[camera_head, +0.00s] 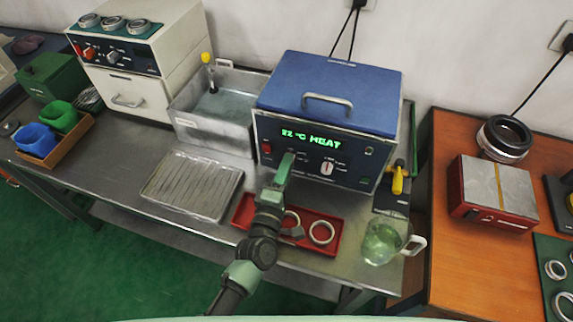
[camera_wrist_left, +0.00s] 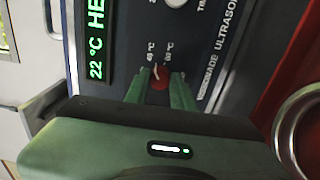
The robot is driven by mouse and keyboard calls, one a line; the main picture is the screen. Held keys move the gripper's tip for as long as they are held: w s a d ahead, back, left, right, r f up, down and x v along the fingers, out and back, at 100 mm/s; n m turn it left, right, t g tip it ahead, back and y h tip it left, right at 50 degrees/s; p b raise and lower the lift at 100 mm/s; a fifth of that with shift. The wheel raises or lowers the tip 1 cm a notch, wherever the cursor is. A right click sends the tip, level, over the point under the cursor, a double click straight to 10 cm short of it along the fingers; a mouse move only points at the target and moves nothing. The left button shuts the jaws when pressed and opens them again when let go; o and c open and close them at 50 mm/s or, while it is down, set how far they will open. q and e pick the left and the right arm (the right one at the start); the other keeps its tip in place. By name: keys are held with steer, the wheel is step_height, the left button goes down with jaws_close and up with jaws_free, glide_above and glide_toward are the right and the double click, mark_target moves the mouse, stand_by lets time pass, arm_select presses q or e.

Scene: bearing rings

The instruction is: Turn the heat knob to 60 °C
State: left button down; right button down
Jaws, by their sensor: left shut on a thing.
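The blue-lidded ultrasonic cleaner (camera_head: 318,150) stands on the steel bench; its green display (camera_head: 311,139) reads 22 °C HEAT. My left gripper (camera_head: 287,160) is at the left part of its front panel. In the left wrist view the small red heat knob (camera_wrist_left: 159,80) sits between the green fingertips of my left gripper (camera_wrist_left: 160,92), which is shut on it. A pale pointer mark shows on the knob, near small °C labels; its exact setting is hard to read. In the head view the gripper hides the knob. My right gripper is in neither view.
Right of the heat knob is a white timer dial (camera_head: 327,168). Below stand a red tray (camera_head: 243,212) with rings and a glass beaker (camera_head: 381,243). A ribbed metal tray (camera_head: 192,185) lies left. A yellow-handled tool (camera_head: 398,178) is at the cleaner's right side.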

arm_select(q)
steer(key=m+p, duration=0.1)
steer(key=m, duration=0.3)
steer(key=shift+m, duration=0.4)
steer(key=m+p, duration=0.1)
steer(key=m, duration=0.3)
steer(key=shift+f, duration=0.1)
steer(key=shift+m+h, duration=0.3)
steer(key=c, duration=1.2)
jaws_free()
steer(key=shift+a, duration=0.1)
steer(key=b+v, duration=0.1)
steer(key=v, duration=0.7)
